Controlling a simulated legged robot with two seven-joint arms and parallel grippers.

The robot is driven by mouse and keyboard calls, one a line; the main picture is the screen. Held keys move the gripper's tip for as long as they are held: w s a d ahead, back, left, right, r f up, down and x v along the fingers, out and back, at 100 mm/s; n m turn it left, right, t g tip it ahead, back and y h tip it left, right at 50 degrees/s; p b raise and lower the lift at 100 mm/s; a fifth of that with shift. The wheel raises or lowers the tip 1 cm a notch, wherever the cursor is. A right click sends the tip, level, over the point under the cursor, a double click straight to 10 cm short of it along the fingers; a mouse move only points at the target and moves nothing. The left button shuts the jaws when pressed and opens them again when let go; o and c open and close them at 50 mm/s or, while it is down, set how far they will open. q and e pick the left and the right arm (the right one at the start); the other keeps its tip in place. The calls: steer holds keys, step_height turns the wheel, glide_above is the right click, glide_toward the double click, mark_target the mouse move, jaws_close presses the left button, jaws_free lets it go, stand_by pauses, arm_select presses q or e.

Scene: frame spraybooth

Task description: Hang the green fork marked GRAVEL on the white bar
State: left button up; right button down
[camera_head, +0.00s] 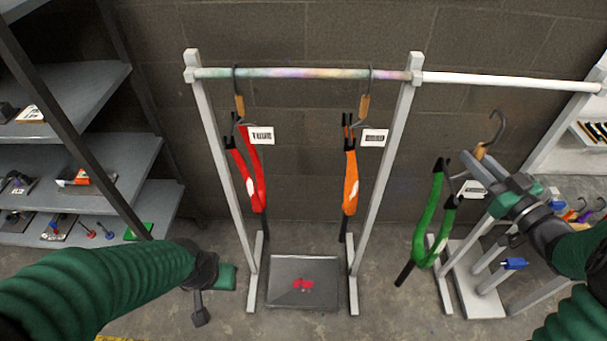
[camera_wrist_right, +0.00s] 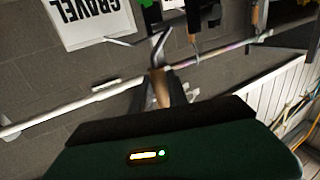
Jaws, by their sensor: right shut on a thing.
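The green fork (camera_head: 431,222) hangs tilted from a hook hanger with a wooden grip (camera_head: 480,151). The dark hook (camera_head: 497,122) points up, apart from the bar and lower in the picture. The fork's tag (camera_head: 473,188) is partly covered; in the right wrist view the tag (camera_wrist_right: 92,18) reads GRAVEL, upside down. The wrist view also shows the wooden grip (camera_wrist_right: 160,88) and the white bar (camera_wrist_right: 60,115). My left gripper (camera_head: 203,305) is low at left; its jaws are unclear.
A red fork (camera_head: 250,175) and an orange fork (camera_head: 350,183) hang on the rack's stained bar (camera_head: 300,73) to the left. A grey post (camera_head: 390,160) separates the bars. The white bar is bare. Shelves (camera_head: 75,165) stand at left; a white stand (camera_head: 470,280) is below right.

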steer(key=shift+d+r, duration=0.1)
steer(key=shift+d, duration=1.15)
steer(key=d+p, duration=0.3)
steer(key=d, duration=1.5)
steer(key=shift+r, duration=0.1)
